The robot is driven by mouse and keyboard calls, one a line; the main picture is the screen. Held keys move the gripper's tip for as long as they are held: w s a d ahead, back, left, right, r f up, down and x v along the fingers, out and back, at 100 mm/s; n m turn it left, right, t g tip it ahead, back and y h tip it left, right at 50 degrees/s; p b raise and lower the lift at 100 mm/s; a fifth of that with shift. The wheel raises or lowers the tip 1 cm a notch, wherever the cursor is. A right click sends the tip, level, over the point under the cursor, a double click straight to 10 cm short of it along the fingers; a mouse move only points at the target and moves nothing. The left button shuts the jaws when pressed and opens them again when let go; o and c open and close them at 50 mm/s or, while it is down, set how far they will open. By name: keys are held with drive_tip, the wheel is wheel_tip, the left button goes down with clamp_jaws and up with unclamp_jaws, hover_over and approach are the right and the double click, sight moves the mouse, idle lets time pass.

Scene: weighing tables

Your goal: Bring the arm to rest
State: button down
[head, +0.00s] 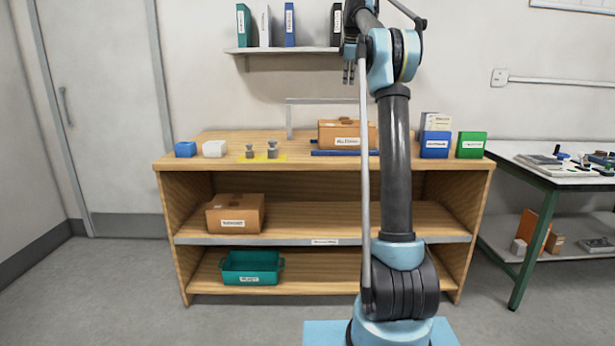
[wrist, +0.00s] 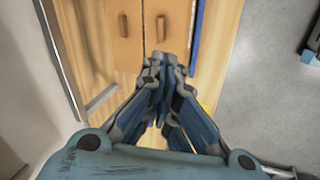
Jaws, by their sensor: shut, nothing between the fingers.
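My arm rises in front of the wooden table (head: 300,184) in the head view, with its upper links folded at the top of the picture. My gripper (head: 348,76) points down above the table's back part, well clear of the tabletop. In the wrist view my gripper (wrist: 164,62) has its fingertips together with nothing between them. A brown box (wrist: 115,30) lies below and beyond the fingertips there. The same labelled cardboard box (head: 338,133) stands on the tabletop in the head view, partly behind my arm.
The tabletop also bears a blue block (head: 185,149), a white block (head: 214,149), grey weights (head: 272,150) by a yellow patch, and blue (head: 435,145) and green (head: 471,145) boxes at right. A wall shelf (head: 285,50) with binders is left of my gripper. A side table (head: 545,172) stands right.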

drive_tip(key=s+f+m, duration=0.3)
drive_tip(key=s+f, duration=0.2)
drive_tip(key=s, duration=0.6)
drive_tip(key=s+f+m+g, duration=0.1)
drive_tip(key=s+f+m, duration=0.3)
drive_tip(key=s, duration=0.8)
drive_tip(key=s+f+m, duration=0.1)
drive_tip(key=s+f, duration=0.4)
drive_tip(key=s, duration=0.6)
drive_tip(key=s+f+m, duration=0.7)
drive_tip(key=s+f, duration=2.1)
drive_tip(key=f, duration=0.2)
drive_tip(key=shift+d+f+g, duration=0.15)
drive_tip(key=shift+d+g, duration=0.25)
drive_tip(key=shift+w+f, duration=0.2)
drive_tip(key=shift+w, duration=0.15)
drive_tip(key=shift+a, duration=0.15)
